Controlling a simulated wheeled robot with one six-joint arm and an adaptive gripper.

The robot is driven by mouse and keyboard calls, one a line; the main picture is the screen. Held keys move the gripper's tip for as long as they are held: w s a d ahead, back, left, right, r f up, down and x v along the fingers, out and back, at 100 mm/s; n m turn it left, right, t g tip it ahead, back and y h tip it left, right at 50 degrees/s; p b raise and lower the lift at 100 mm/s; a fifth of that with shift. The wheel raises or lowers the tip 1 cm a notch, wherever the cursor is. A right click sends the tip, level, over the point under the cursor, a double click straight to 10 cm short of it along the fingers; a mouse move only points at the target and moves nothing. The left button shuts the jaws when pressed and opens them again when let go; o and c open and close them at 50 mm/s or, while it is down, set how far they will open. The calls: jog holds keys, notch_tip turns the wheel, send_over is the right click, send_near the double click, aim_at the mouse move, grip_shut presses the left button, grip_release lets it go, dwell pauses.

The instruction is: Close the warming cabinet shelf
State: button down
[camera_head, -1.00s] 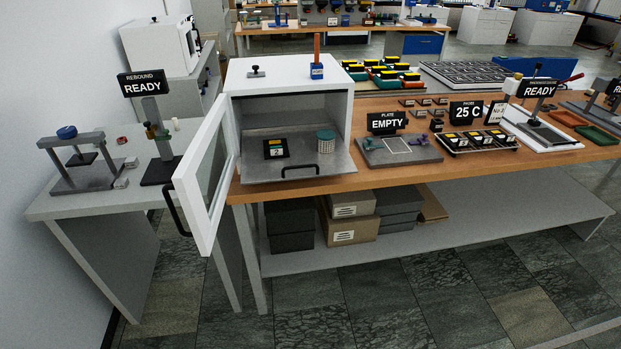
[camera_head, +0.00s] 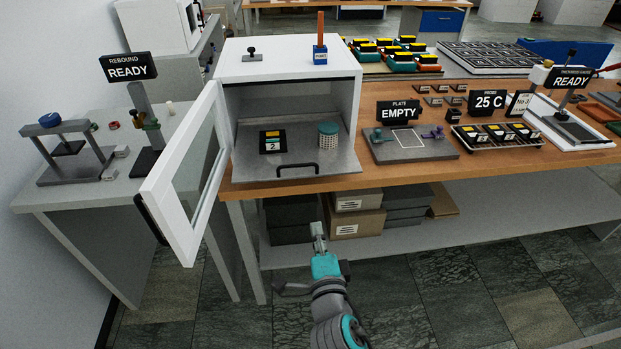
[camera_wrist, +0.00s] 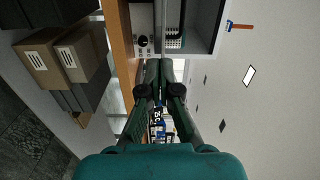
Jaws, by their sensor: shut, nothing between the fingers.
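The white warming cabinet (camera_head: 290,68) stands on the wooden bench with its glazed door (camera_head: 187,180) swung open to the left. Its grey metal shelf (camera_head: 345,163) is slid out at the front, with a dark handle (camera_head: 297,170) on its front edge. On the shelf are a black labelled block (camera_head: 273,142) and a round green-topped container (camera_head: 328,135). My gripper (camera_head: 318,232) is shut and empty, in front of and below the bench edge, apart from the shelf. In the wrist view my gripper (camera_wrist: 164,65) points towards the cabinet, whose opening (camera_wrist: 195,30) shows sideways at the top.
Cardboard boxes (camera_head: 358,212) sit on the under-shelf behind my gripper. The plate stand (camera_head: 410,146) and a sample rack (camera_head: 497,137) are right of the cabinet. A side table (camera_head: 60,193) with a small press is at left. The floor in front is free.

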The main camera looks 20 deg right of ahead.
aim_at(308, 177)
jog(key=shift+m, duration=0.3)
jog(key=x, duration=1)
jog(key=r+x, duration=0.1)
jog(key=x, duration=0.3)
jog(key=shift+w+d, duration=0.25)
jog(key=shift+w, duration=0.1)
